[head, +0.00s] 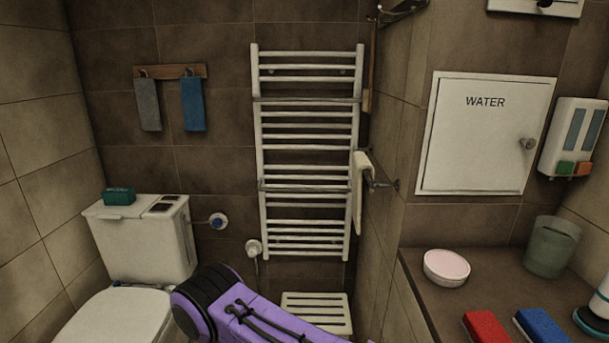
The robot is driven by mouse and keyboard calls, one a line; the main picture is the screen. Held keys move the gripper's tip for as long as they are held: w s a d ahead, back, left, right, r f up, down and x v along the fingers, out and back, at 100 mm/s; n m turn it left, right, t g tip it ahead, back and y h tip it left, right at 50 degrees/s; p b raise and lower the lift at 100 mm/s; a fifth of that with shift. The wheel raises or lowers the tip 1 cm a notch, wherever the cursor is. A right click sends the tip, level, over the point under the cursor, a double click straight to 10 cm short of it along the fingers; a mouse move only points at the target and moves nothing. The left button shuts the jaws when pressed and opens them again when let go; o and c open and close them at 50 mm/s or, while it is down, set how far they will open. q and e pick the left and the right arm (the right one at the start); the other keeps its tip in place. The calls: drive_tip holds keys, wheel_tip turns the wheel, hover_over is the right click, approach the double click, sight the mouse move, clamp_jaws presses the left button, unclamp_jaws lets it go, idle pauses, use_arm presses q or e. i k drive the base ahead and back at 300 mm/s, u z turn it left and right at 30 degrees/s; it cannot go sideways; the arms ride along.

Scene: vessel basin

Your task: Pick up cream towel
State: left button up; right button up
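The cream towel (360,190) hangs folded over a short metal bar on the side wall, right of the white ladder radiator. It hangs narrow and nearly edge-on to me, so its far side is hidden. A purple and black link of my own arm crosses the bottom middle of the head view, in front of and below the radiator. Neither of my grippers shows in the head view, and nothing touches the towel.
The white towel radiator (309,140) stands on the back wall, with a white slatted stool (318,310) below. A toilet (125,290) is at left. The counter (415,270) at right bears a pink-topped bowl (446,267), a cup (551,247) and red (486,326) and blue (543,326) sponges.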

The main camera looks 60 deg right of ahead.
sight(360, 161)
drive_tip(key=i, duration=1.35)
drive_tip(key=z, duration=1.9)
